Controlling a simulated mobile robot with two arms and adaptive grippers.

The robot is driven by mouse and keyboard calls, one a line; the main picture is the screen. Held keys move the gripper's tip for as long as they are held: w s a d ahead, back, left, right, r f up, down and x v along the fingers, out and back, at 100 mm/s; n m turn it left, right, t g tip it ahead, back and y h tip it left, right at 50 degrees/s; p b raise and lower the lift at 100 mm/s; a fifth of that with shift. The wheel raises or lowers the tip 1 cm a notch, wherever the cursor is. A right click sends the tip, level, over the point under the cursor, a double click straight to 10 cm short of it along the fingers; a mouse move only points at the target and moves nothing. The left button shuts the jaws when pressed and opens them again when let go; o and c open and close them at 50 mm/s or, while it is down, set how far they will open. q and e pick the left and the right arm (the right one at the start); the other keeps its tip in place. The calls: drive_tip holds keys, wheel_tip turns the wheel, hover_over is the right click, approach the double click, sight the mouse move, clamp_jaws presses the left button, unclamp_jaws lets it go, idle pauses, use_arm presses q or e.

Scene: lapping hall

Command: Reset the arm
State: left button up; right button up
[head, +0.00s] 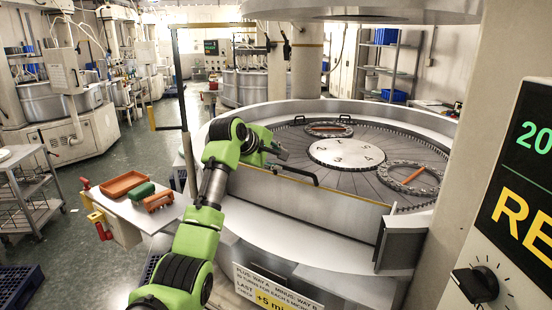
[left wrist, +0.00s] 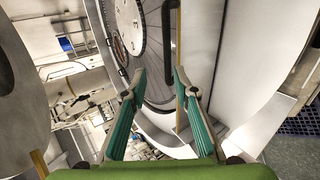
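My left arm, green and grey, rises from the bottom of the head view, bent over the near rim of the round lapping machine (head: 235,205). Its gripper (head: 280,153) is above the front panel (head: 315,200) of the machine. In the left wrist view the gripper (left wrist: 160,74) has its two green fingers apart, with nothing held between them. A black bar handle (left wrist: 168,45) shows beyond the fingertips; a dark handle (head: 297,175) also shows just by the gripper in the head view. My right gripper is in neither view.
The lapping plate (head: 395,158) carries ring-shaped holders (head: 410,179) and a white centre disc (head: 346,153). Left of the arm, a small table holds an orange tray (head: 124,185), a green block (head: 141,191) and an orange block (head: 158,200). A control panel (head: 515,200) stands close at right.

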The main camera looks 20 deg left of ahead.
use_arm(q)
drive_tip(key=shift+s+r, duration=0.25)
drive_tip(key=shift+s, duration=0.15)
drive_tip(key=shift+w, duration=0.1)
